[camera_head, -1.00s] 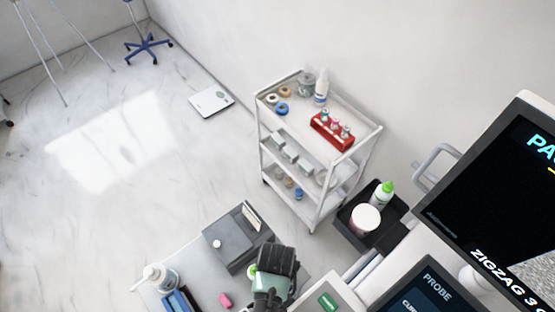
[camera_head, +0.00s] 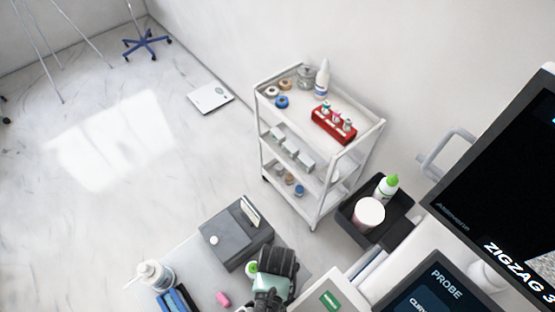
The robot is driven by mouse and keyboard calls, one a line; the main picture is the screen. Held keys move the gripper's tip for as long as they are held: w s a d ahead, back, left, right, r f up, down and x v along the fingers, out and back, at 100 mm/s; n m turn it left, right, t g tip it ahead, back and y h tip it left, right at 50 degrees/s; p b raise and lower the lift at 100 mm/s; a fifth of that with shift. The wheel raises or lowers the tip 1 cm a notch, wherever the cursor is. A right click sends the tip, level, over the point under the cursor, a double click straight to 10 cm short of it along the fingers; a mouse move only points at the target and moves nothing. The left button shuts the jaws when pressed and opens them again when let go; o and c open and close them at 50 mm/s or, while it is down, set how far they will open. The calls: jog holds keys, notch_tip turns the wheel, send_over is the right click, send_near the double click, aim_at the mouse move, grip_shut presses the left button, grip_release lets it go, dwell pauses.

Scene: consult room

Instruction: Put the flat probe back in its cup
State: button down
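My gripper (camera_head: 277,267) shows at the bottom middle as a dark, ribbed part above a pale green one. It is over the grey table, beside the ultrasound machine. I cannot make out its fingertips, or whether it holds anything. I cannot pick out the flat probe in this view. A white, cup-like holder (camera_head: 487,276) sits between the machine's two screens, partly hidden; I cannot tell if it is the probe's cup. The lower screen (camera_head: 440,290) reads "PROBE".
A black tray (camera_head: 397,232) holds a green-capped bottle (camera_head: 387,187) and a pale jar (camera_head: 369,213). A white trolley (camera_head: 318,160) stands behind. The large monitor (camera_head: 510,180) fills the right side.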

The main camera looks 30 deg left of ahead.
jog(key=shift+f, duration=0.3)
dwell(0.6)
jog(key=shift+c, duration=1.7)
grip_release()
